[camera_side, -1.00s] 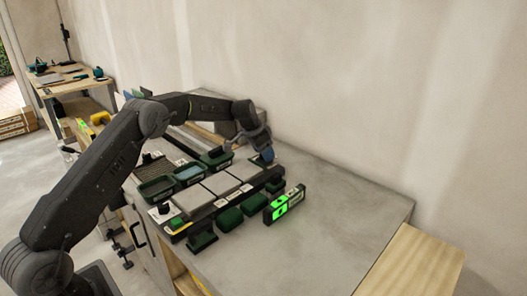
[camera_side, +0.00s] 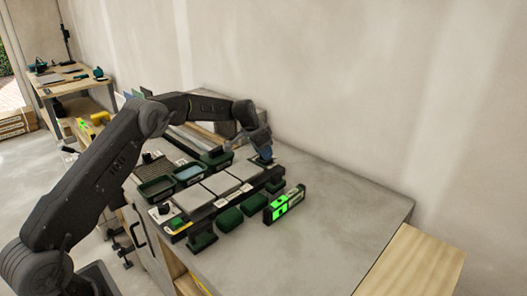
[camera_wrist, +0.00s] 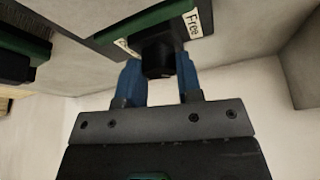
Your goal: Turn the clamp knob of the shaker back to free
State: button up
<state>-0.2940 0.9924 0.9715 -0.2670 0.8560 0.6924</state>
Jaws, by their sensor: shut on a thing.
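In the wrist view my gripper (camera_wrist: 160,75) has its two blue fingers closed on either side of the black clamp knob (camera_wrist: 158,58). A white label reading "Free" (camera_wrist: 194,22) sits beside the knob on the right, and a second label (camera_wrist: 125,47), mostly cut off, sits to its left. Which way the knob points is unclear. In the side view my gripper (camera_side: 264,155) is at the far right end of the shaker (camera_side: 206,214), which bears pale tiles (camera_side: 220,183). The knob is hidden there behind the fingers.
Dark green blocks (camera_side: 229,218) lie along the front, beside a level with a lit green display (camera_side: 284,205). The bench top (camera_side: 330,220) is clear at right, and the wall rises close behind my gripper.

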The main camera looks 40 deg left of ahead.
jog(key=n+y, duration=0.2)
jog(key=n, duration=0.4)
jog(key=shift+d, duration=0.15)
jog(key=n+y, duration=0.1)
jog(key=n, duration=0.2)
jog(key=n+g+y, duration=0.1)
jog(key=n, duration=0.1)
jog(key=shift+w+n, duration=0.1)
jog(key=shift+n, duration=0.3)
jog(key=shift+y, duration=0.3)
jog(key=o, duration=0.9)
jog(key=shift+o, duration=0.2)
jog(key=v, duration=1.4)
jog(key=shift+w, duration=0.15)
